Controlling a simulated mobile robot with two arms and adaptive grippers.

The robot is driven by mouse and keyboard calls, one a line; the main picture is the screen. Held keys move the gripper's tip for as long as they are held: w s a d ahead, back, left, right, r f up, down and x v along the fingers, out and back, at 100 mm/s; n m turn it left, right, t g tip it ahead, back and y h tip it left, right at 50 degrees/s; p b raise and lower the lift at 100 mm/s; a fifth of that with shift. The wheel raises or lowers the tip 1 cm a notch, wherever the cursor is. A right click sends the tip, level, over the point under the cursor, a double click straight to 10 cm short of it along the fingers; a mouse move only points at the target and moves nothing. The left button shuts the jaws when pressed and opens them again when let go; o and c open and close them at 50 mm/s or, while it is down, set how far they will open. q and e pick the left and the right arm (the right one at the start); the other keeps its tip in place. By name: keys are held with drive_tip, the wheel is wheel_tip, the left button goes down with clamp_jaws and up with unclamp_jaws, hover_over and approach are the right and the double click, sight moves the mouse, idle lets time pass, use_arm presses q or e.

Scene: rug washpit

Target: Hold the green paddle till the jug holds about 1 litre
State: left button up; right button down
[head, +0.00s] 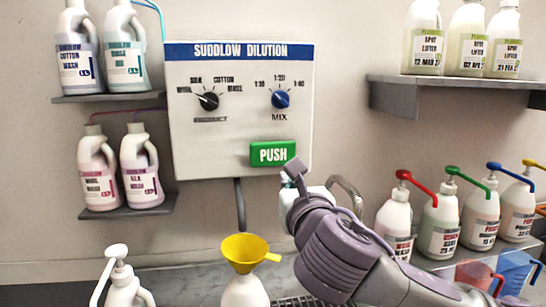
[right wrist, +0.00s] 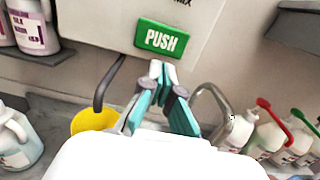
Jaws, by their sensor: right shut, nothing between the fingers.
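The green paddle (head: 272,153), marked PUSH, is on the lower front of the white dilution box (head: 215,130). It also shows in the right wrist view (right wrist: 161,40). My right gripper (head: 292,172) is shut and empty, its fingertips just below the paddle's lower right in the head view. In the right wrist view the shut fingertips (right wrist: 160,70) are just under the paddle's lower edge; I cannot tell whether they touch it. A yellow funnel (head: 243,250) sits in the neck of a white container (head: 245,292) below the dark outlet hose (head: 240,205). The liquid level inside is not visible. My left gripper is out of view.
The box has a product knob (head: 208,101) and a blue mix knob (head: 280,99). Several pump bottles stand at right, near a red jug (head: 478,275) and a blue jug (head: 515,270). A metal tap (head: 347,190) is behind my right arm. A white pump bottle (head: 122,288) stands at front left.

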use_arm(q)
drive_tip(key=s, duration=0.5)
use_arm(e)
drive_tip(key=p, duration=0.3)
approach(272, 156)
use_arm(q)
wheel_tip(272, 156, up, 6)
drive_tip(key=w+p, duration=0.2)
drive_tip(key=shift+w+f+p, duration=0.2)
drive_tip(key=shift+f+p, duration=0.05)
drive_tip(key=shift+p, duration=0.05)
use_arm(e)
drive_tip(key=w, duration=0.3)
drive_tip(key=w+a, duration=0.1)
drive_tip(key=w, duration=0.3)
drive_tip(key=shift+w+a, duration=0.1)
drive_tip(key=shift+a, duration=0.1)
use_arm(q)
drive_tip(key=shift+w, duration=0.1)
